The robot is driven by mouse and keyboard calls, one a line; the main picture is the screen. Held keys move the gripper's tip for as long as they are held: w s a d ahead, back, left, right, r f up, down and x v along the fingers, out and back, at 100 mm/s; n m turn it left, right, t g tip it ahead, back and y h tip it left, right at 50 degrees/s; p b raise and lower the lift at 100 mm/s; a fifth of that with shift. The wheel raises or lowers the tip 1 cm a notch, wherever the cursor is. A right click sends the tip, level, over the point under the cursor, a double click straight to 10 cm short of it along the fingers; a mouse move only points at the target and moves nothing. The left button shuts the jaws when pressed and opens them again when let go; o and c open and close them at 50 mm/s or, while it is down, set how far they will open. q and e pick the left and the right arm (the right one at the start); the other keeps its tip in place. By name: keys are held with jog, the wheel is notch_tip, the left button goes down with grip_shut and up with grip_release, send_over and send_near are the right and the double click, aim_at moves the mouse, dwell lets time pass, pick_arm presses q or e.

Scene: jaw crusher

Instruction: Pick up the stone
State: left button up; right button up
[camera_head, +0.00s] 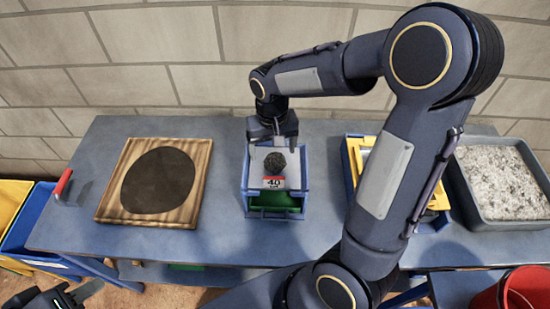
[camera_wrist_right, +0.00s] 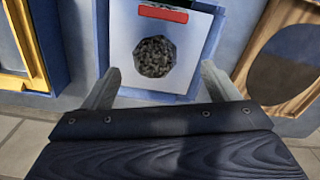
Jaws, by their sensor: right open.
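The stone (camera_head: 275,162) is dark, rough and roundish. It rests on a white surface with a red label at the top of a blue-framed box (camera_head: 246,190) in the middle of the table. The right wrist view shows the stone (camera_wrist_right: 154,56) just ahead of and between the two fingers. My right gripper (camera_head: 273,138) is at the back side of the box; it is open and empty, its fingers (camera_wrist_right: 160,80) apart and not touching the stone. My left gripper (camera_head: 75,295) is at the lower left corner of the head view, far from the stone, partly cut off, with one finger showing.
A wooden board with a dark round patch (camera_head: 157,180) lies left of the box. A red-handled tool (camera_head: 64,183) is at the left edge. Right are a blue and yellow frame (camera_head: 353,165), a tray of grey gravel (camera_head: 505,183) and a red bucket (camera_head: 525,290). A brick wall stands behind.

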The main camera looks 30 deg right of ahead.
aim_at(275, 157)
jog(key=f+b, duration=0.1)
jog(key=f, duration=0.1)
jog(key=f+b, duration=0.1)
jog(key=f, duration=0.1)
jog(key=d+f+b, duration=0.1)
jog(key=f+b, duration=0.1)
jog(key=shift+w+f, duration=0.1)
jog(key=shift+w, duration=0.1)
jog(key=c, duration=1.4)
jog(key=shift+r, duration=0.2)
